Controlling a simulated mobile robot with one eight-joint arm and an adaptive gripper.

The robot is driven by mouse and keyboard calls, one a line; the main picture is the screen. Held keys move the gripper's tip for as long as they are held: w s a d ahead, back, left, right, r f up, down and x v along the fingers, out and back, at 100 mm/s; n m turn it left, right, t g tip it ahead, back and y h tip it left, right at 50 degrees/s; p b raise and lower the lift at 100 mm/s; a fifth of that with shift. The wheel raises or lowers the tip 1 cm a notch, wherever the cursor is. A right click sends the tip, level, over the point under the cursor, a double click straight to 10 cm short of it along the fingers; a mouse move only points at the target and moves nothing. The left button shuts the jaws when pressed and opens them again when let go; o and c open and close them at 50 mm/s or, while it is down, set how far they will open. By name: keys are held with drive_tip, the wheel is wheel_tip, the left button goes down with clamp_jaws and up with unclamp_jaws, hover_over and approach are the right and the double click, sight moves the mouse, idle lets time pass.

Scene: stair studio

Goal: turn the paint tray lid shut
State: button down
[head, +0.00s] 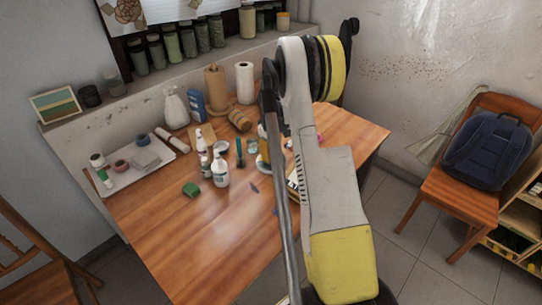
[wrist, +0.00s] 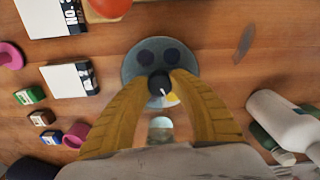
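The round paint tray (wrist: 132,68) lies flat on the table in the wrist view, with a grey-blue lid on top. Two dark round spots show on its far part, and pale and yellow paint colours show at the lower right beside the knob. A dark knob (wrist: 159,83) with a white mark stands at its middle. My gripper (wrist: 161,80) has its two yellow fingertips on either side of the knob, seemingly touching it. The fingers hide the near part of the tray. In the head view my arm hides the gripper and most of the tray area.
A red round thing (wrist: 108,6) is at the top. The table's front (head: 190,240) is clear.

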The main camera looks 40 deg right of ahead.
drive_tip(key=shift+m, duration=0.3)
drive_tip(key=m, duration=0.5)
drive_tip(key=m+b, duration=0.1)
drive_tip(key=m, duration=0.5)
drive_tip(key=shift+m, duration=0.3)
drive_tip(key=m, duration=1.1)
drive_tip(key=shift+m, duration=0.4)
drive_tip(key=c, duration=1.1)
unclamp_jaws()
